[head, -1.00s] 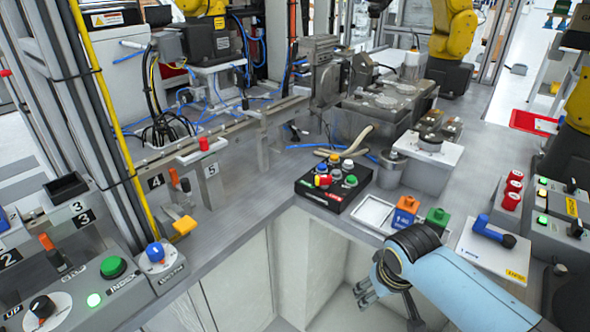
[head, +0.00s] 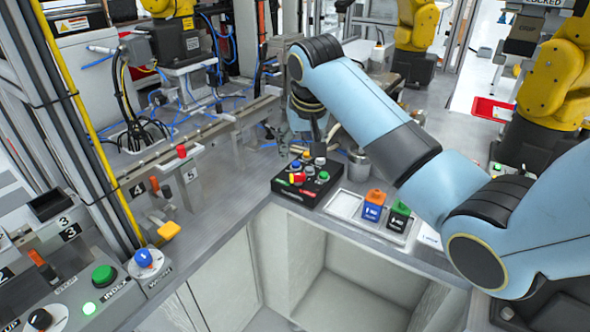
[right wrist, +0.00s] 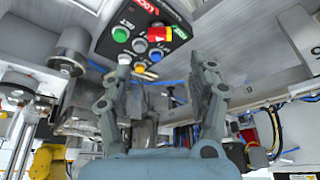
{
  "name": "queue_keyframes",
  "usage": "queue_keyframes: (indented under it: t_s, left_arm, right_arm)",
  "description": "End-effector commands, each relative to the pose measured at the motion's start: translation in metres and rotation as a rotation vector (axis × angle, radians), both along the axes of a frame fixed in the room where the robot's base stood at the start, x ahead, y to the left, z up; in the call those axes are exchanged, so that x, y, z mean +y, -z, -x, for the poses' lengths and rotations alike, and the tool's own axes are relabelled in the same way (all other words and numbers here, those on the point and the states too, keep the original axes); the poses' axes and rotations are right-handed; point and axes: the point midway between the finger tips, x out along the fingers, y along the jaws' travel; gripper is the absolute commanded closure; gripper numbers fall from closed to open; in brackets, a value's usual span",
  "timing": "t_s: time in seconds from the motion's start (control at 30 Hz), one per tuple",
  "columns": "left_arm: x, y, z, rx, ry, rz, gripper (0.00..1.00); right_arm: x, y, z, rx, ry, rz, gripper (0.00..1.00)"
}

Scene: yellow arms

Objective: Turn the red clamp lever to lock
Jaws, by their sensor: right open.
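A black control box (head: 307,183) sits on the grey bench near its front edge. Among its coloured buttons is a small red-and-yellow piece (head: 298,178); it also shows in the right wrist view (right wrist: 160,34), near a red label that seems to read LOCK. I cannot tell whether this is the clamp lever. Another red handle (head: 181,152) stands by the number 5 plate. My right gripper (head: 308,132) points down just behind the box, partly dark against the machine. In the right wrist view its fingers (right wrist: 166,88) are spread and empty, with the box beyond them. My left gripper is out of view.
A white tray (head: 347,205) with an orange-topped blue block (head: 373,205) and a green-topped block (head: 398,216) lies right of the box. A metal cylinder (head: 358,165) stands close behind. My right arm covers the bench's right side.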

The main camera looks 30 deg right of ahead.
Motion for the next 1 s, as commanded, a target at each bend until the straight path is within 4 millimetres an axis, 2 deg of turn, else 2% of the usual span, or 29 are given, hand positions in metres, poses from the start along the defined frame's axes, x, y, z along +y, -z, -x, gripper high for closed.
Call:
queue_keyframes:
  t_s: [0.3, 0.5, 0.63, 0.93, 1.0]
  left_arm:
    - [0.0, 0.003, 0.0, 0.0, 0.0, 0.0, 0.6]
    - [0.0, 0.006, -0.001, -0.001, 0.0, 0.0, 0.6]
    - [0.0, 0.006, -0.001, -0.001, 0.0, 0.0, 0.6]
    - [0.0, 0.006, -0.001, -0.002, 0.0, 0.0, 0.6]
    - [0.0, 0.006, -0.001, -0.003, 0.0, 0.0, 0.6]
  right_arm:
    - [-0.008, 0.057, -0.02, 0.004, 0.0, -0.001, 0.4]
    - [-0.013, 0.086, -0.031, 0.003, -0.001, -0.001, 0.4]
    - [-0.014, 0.095, -0.034, 0.002, -0.001, 0.0, 0.4]
    - [-0.014, 0.096, -0.035, 0.0, -0.002, 0.001, 0.4]
    - [-0.014, 0.096, -0.035, 0.0, -0.002, 0.001, 0.5]
